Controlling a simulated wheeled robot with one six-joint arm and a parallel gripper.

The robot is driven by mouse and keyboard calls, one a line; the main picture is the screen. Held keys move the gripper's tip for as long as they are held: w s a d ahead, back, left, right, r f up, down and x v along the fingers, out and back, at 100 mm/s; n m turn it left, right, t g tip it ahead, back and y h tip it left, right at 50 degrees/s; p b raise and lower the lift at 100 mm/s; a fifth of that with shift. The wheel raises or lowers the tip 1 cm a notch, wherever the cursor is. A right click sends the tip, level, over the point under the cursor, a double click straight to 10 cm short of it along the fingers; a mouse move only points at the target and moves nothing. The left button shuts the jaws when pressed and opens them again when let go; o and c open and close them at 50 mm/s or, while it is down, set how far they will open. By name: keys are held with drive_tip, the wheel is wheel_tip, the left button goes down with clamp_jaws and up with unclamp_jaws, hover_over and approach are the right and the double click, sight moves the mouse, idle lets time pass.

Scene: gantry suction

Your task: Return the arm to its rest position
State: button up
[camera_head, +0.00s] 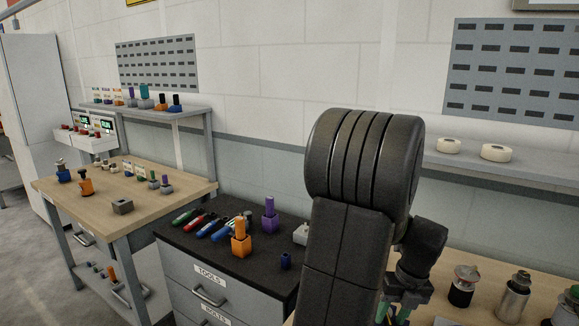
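My black arm (345,240) rises large in the middle of the view, with a thick ribbed joint at its top. It folds down on its right side to a dark wrist. My gripper (393,312) shows only partly below this wrist, at the bottom edge of the picture. Two green parts show there, apart from each other; I cannot tell whether they are finger pads or something behind. The fingertips are cut off or hidden, so its opening and any held thing cannot be made out.
A black-topped tool cabinet (180,237) with pens and orange and purple blocks stands left of my arm. A wooden workbench (140,205) with small parts is farther left. At right, several metal cylinders (513,298) stand close to my wrist, below a shelf with tape rolls (495,153).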

drive_tip(key=shift+r, duration=0.1)
drive_tip(key=shift+a+r+m+p, duration=0.1)
drive_tip(key=shift+a+m+p, duration=0.05)
drive_tip(key=shift+m+p, duration=0.4)
drive_tip(key=shift+r, duration=0.35)
wheel_tip(320, 180, up, 13)
drive_tip(key=d, duration=0.3)
drive_tip(key=a+f, duration=0.1)
drive_tip(key=f, duration=0.3)
drive_tip(key=a+f, duration=0.1)
drive_tip(key=f, duration=0.4)
drive_tip(key=a+f, duration=0.1)
drive_tip(key=f, duration=0.4)
drive_tip(key=shift+a+f, duration=0.15)
drive_tip(key=shift+f+n+b, duration=0.2)
drive_tip(key=shift+n+b, duration=0.05)
drive_tip(key=shift+b, duration=0.45)
drive_tip(key=shift+d+n+b, duration=0.4)
drive_tip(key=shift+n+b, duration=0.1)
wheel_tip(320, 180, up, 15)
drive_tip(key=d+p, duration=0.2)
drive_tip(key=p, duration=0.3)
drive_tip(key=shift+w+d+f, duration=0.15)
drive_tip(key=shift+w+d, duration=0.05)
drive_tip(key=shift+d, duration=0.15)
